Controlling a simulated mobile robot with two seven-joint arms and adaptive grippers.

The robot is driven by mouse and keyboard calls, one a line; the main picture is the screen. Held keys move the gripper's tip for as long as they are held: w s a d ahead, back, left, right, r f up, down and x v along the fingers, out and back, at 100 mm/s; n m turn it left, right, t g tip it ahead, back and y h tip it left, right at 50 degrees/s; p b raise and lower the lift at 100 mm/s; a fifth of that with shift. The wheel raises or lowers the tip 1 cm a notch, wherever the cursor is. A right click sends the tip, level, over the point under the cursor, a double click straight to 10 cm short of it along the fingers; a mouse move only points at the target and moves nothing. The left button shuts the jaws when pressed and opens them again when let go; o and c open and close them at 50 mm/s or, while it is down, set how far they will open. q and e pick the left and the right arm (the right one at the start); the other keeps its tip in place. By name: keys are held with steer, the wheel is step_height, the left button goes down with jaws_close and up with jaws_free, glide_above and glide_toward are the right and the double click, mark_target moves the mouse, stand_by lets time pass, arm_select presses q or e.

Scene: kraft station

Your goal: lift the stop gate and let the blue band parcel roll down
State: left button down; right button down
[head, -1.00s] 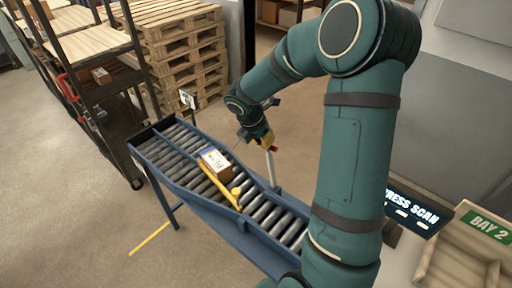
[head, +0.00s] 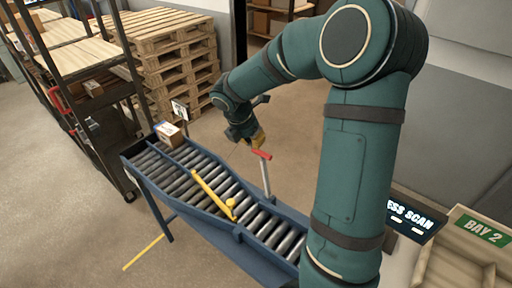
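The roller conveyor (head: 150,185) slopes down from the upper left toward the lower right. The yellow stop gate (head: 213,194) lies across its rollers, with a yellow knob at its near end. A small cardboard parcel with a white label (head: 169,135) sits at the conveyor's upper end, well above the gate. A grey post with a red handle (head: 262,155) stands at the conveyor's far side. My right gripper (head: 258,141), with yellow fingertips, is just above the red handle and appears apart from it. My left gripper is out of view.
A shelf rack (head: 100,100) and stacked pallets (head: 170,45) stand behind the conveyor. At the right are a scan display (head: 412,213) and a wooden bay 2 crate (head: 440,265). My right arm hides the conveyor's lower end.

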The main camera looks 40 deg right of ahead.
steer(key=v, duration=0.7)
steer(key=shift+a+r, duration=0.1)
steer(key=a+f+m+y+b, duration=0.3)
steer(key=a+f, duration=0.6)
steer(key=f, duration=0.3)
steer(key=a+f+m+y+b, duration=0.35)
steer(key=a+f, duration=0.45)
steer(key=f, duration=0.4)
steer(key=s+a+f+m+b, duration=0.1)
steer(key=s+a+f+m, duration=0.2)
steer(key=a+f+m, duration=0.1)
steer(key=s+a+f+m+t+y+b, duration=0.1)
steer(key=s+a+f+m+b, duration=0.1)
steer(key=f+m, duration=0.4)
steer(key=s+a+f+m+t+b, duration=0.1)
steer(key=s+a+f+m, duration=0.3)
steer(key=f, duration=0.6)
steer(key=shift+a+m+b, duration=0.45)
steer(key=shift+a+b, duration=0.05)
steer(key=shift+a, duration=0.45)
